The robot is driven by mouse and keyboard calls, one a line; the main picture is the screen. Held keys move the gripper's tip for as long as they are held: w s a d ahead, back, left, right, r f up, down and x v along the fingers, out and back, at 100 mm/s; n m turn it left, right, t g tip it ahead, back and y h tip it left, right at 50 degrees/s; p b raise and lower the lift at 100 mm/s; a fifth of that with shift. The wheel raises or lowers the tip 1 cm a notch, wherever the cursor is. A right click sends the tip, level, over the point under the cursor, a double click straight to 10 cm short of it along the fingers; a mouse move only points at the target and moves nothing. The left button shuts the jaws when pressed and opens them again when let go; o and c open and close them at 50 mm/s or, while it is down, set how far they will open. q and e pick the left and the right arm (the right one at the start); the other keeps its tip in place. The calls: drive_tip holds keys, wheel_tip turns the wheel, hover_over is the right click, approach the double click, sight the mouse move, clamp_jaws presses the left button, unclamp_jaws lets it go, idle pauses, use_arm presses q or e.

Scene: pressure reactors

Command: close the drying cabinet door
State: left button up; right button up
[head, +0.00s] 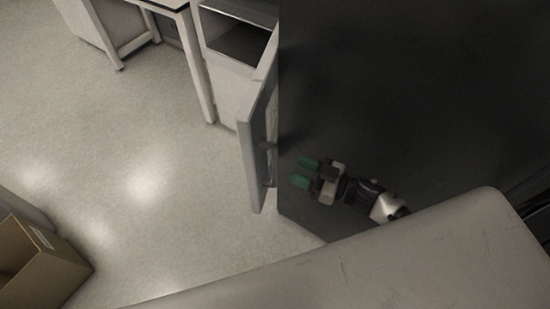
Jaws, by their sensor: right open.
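The drying cabinet door (257,145) appears as a pale grey panel seen nearly edge-on, left of centre. It stands open, swung out from a pale cabinet (232,90) whose dark interior shows at the top. A small fitting, perhaps the handle, shows on the door's right side. My right gripper (304,172) has green fingertips and is open and empty. It is to the right of the door, pointing left toward it, with a visible gap between them. My left gripper is out of view.
A large dark panel (410,90) fills the right side, behind my right gripper. A cardboard box (50,265) stands at the lower left. A white-legged bench (195,65) is at the top. The floor (130,160) left of the door is clear.

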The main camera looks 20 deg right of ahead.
sight(275, 161)
drive_tip(key=p+x, duration=0.1)
drive_tip(key=x, duration=0.6)
drive_tip(key=shift+w+a, duration=0.15)
drive_tip(key=shift+a, duration=0.05)
clamp_jaws()
